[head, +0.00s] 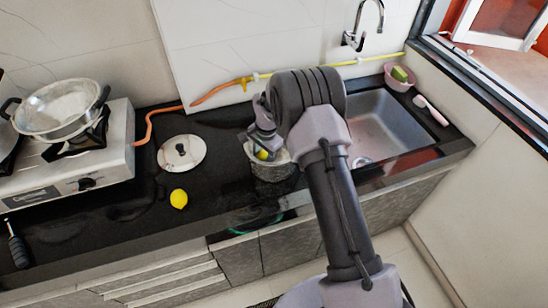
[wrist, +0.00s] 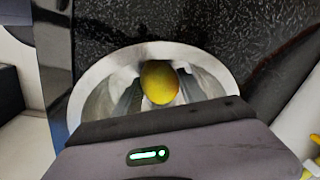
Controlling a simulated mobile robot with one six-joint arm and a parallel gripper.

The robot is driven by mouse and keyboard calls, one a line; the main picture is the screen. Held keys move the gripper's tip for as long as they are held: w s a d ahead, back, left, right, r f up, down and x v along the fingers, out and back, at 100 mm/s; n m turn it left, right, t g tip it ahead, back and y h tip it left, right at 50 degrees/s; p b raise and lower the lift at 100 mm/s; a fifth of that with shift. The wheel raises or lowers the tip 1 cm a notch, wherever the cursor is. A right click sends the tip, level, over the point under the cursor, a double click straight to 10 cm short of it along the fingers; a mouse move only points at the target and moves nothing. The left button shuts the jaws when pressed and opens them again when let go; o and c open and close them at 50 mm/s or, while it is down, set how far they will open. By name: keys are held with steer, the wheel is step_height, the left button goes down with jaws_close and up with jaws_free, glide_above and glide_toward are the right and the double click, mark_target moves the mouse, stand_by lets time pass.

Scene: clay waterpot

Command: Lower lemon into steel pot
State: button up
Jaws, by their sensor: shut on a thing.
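A steel pot (head: 272,172) stands on the black counter just left of the sink. My gripper (head: 262,154) points down at the pot's mouth and is shut on a yellow lemon (head: 262,155). In the wrist view the lemon (wrist: 160,83) sits between the two fingers of my gripper (wrist: 160,88), framed by the shiny inner wall of the pot (wrist: 98,88). The near side of the pot is hidden by my gripper's body there. I cannot tell how far the lemon is above the pot's bottom.
Another lemon (head: 179,199) lies on the counter (head: 120,215) to the left. A round lid (head: 181,153) lies behind it. A stove (head: 92,160) with a steel pan (head: 62,108) is at far left. The sink (head: 385,125) is right of the pot, with a faucet (head: 355,38) behind.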

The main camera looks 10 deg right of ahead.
steer(key=shift+f+b, duration=0.8)
steer(key=shift+f, duration=0.3)
stand_by(0.3)
steer(key=o, duration=1.5)
steer(key=shift+c, duration=0.2)
steer(key=shift+r, duration=0.1)
steer(key=s+d+r+n+t+p, duration=0.1)
steer(key=s+r, duration=0.3)
steer(key=r, duration=0.9)
steer(key=s+r+n+p, duration=0.1)
steer(key=s+r, duration=0.3)
steer(key=r, duration=1)
steer(key=s+r+n+t+b, duration=0.1)
steer(key=s+r+n+b, duration=0.1)
steer(key=s, duration=1.1)
steer(key=s+a+r+n+t+y+b, duration=0.1)
steer(key=s+n+t+b, duration=0.1)
steer(key=s, duration=1.2)
steer(key=shift+s+r+n+b, duration=0.25)
steer(key=shift+r+n+b, duration=0.05)
steer(key=shift+r, duration=0.05)
